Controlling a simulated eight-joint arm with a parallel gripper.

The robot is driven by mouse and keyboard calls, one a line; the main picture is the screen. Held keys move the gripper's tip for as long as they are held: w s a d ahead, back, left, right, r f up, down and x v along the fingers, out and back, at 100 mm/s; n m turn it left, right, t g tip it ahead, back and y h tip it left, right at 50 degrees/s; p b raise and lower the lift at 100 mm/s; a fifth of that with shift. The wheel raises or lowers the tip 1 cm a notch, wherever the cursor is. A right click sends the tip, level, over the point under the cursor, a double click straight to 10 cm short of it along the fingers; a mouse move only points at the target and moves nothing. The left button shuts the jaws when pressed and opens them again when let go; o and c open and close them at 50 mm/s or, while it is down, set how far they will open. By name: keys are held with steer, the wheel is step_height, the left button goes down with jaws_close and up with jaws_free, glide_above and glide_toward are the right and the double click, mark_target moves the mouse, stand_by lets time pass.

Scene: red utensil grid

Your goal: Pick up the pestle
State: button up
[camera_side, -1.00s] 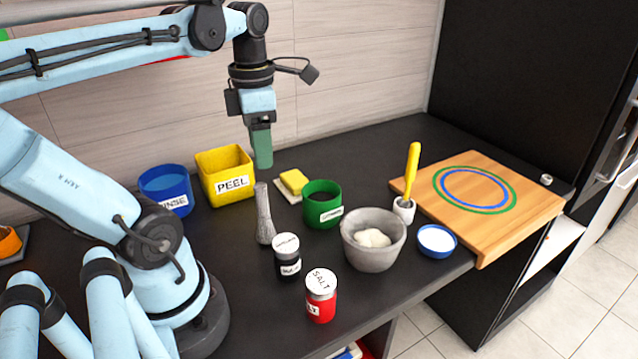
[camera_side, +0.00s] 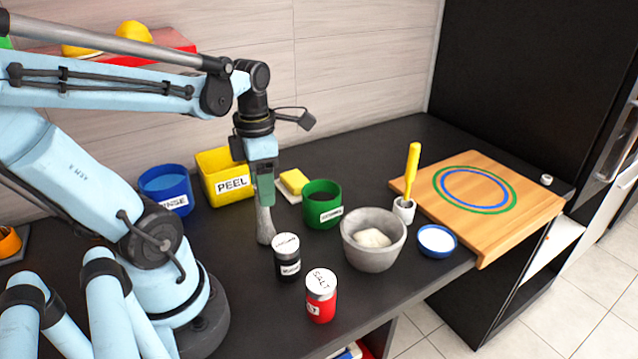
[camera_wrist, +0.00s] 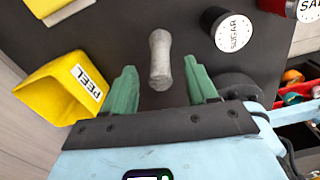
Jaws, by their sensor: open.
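The grey stone pestle (camera_side: 265,224) stands upright on the dark counter, its top hidden behind or between my fingers in the side view. In the wrist view the pestle (camera_wrist: 160,60) lies between and a little beyond my two green fingertips, with dark gaps on both sides. My gripper (camera_side: 264,190) is open, pointing down at the pestle's upper end; in the wrist view my gripper (camera_wrist: 160,78) holds nothing. The grey mortar (camera_side: 373,252) stands to the right with a pale lump in it.
A yellow PEEL bin (camera_side: 229,180), blue RINSE bin (camera_side: 165,188), sponge (camera_side: 293,181) and green cup (camera_side: 321,206) stand around the pestle. A wooden board (camera_side: 530,207) lies at the right.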

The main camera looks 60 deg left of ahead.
mark_target(264, 214)
steer(key=shift+s+f, duration=0.1)
steer(key=shift+f, duration=1.85)
jaws_close()
